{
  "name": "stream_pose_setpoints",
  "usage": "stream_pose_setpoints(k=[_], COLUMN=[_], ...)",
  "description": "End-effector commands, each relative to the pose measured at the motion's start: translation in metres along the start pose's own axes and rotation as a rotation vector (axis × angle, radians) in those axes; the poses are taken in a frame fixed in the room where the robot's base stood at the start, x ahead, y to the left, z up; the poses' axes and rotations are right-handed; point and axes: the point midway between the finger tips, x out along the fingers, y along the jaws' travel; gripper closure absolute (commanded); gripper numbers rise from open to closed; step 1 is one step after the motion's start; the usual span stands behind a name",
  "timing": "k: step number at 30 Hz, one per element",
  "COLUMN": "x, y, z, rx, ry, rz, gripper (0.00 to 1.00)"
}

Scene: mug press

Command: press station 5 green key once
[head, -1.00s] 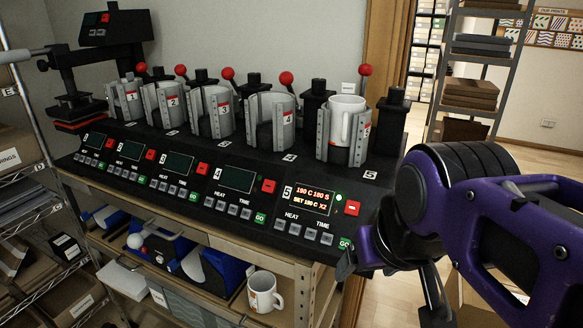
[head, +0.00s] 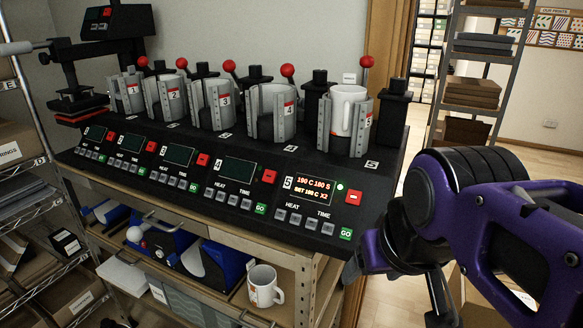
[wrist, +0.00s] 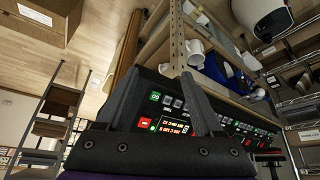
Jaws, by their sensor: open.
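The station 5 green GO key (head: 346,234) sits at the lower right corner of the station 5 panel, fully in sight. It also shows between my fingers in the wrist view (wrist: 155,97). The station 5 display (head: 312,191) is lit with orange text, with a small lit lamp beside it. A white mug (head: 343,112) stands in the station 5 clamp. In the wrist view my gripper (wrist: 160,78) is open and empty, its fingers spread on either side of the panel's end. In the head view my purple arm is right of the press, apart from the key.
A red key (head: 354,198) sits above the green one, and grey HEAT and TIME keys (head: 311,222) to its left. Stations 1 to 4 have dark displays. A white mug (head: 265,287) stands on the shelf below.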

Motion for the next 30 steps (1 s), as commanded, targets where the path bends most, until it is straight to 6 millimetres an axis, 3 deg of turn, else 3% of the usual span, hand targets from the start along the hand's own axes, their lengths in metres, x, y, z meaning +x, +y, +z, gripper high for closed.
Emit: stream_pose_setpoints(k=[1,9,11,30], x=[0.0,0.0001,0.0001,0.0001], y=[0.0,0.0,0.0,0.0], z=[0.0,0.0001,0.0001,0.0001], rx=[0.0,0.0,0.0,0.0], ry=[0.0,0.0,0.0,0.0], rz=[0.0,0.0,0.0,0.0], gripper=[0.43,0.92,1.0,1.0])
